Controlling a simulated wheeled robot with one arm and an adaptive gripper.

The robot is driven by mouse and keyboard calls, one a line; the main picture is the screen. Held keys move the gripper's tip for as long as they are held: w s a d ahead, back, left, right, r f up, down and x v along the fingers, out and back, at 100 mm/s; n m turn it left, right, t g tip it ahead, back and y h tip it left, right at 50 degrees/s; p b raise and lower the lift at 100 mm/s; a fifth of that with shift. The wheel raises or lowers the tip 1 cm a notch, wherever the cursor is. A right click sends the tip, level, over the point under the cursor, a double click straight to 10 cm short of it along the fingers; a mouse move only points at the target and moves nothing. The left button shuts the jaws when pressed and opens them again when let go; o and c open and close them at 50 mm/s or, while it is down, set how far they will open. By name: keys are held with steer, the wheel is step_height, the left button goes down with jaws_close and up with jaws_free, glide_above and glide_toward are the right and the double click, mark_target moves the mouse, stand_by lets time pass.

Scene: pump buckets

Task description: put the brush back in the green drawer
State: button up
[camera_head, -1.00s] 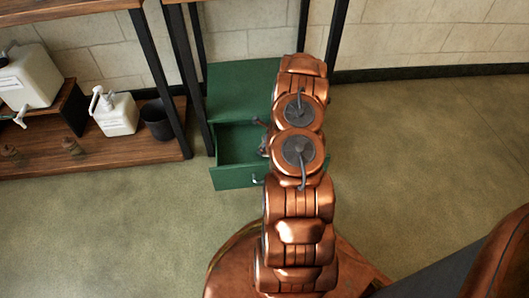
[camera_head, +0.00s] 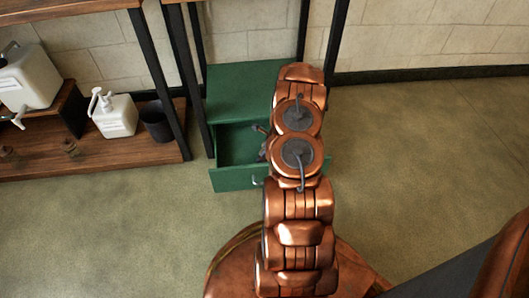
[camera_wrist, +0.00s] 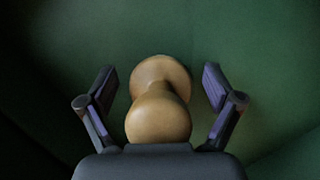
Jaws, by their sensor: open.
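The green drawer (camera_head: 232,179) stands pulled open at the front of a green cabinet (camera_head: 238,88). My gripper (camera_head: 261,144) is at the drawer's right part, mostly hidden behind my arm. In the wrist view my gripper (camera_wrist: 160,75) is open, with one finger on each side of the brush (camera_wrist: 158,120). The brush shows as a tan, rounded wooden body with a narrow waist. It appears to lie against the green drawer surface, and I see gaps between it and both fingers. The brush is hidden in the head view.
A wooden shelf (camera_head: 100,152) at left holds a white pump bottle (camera_head: 115,115), a dark cup (camera_head: 156,122) and a larger white container (camera_head: 30,80). Dark table legs (camera_head: 160,75) stand left of the cabinet. The floor (camera_head: 420,150) at right is clear.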

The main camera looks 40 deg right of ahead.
steer(key=p+v, duration=0.4)
steer(key=v, duration=0.8)
steer(key=w+a+r+n+y, duration=0.1)
steer(key=w+a+r+n, duration=0.2)
steer(key=a+r, duration=0.3)
steer(key=w+a+r+n+y, duration=0.1)
steer(key=w+a+r+n, duration=0.25)
steer(key=a+r, duration=0.25)
steer(key=s+a+r+n+g+y, duration=0.1)
steer(key=s+a+r+n, duration=0.1)
steer(key=a+r+n, duration=0.55)
steer(key=s+a+r+n+g+y, duration=0.1)
steer(key=s+a+r+n+g, duration=0.3)
steer(key=a, duration=0.6)
steer(key=s+a+r+n+g+h, duration=0.1)
steer(key=s+a+r+n+h, duration=0.1)
steer(key=s+a+r+n, duration=0.7)
steer(key=s+r+n+g+h, duration=0.1)
steer(key=s+r+n, duration=0.1)
steer(key=s, duration=0.8)
steer(key=s+r+n+g+h, duration=0.1)
steer(key=s+r+n+h, duration=0.1)
steer(key=s, duration=0.7)
steer(key=shift+s+a+r+n, duration=0.2)
steer(key=shift+s+r+n, duration=0.25)
steer(key=shift+n, duration=0.45)
steer(key=shift+w+r, duration=0.1)
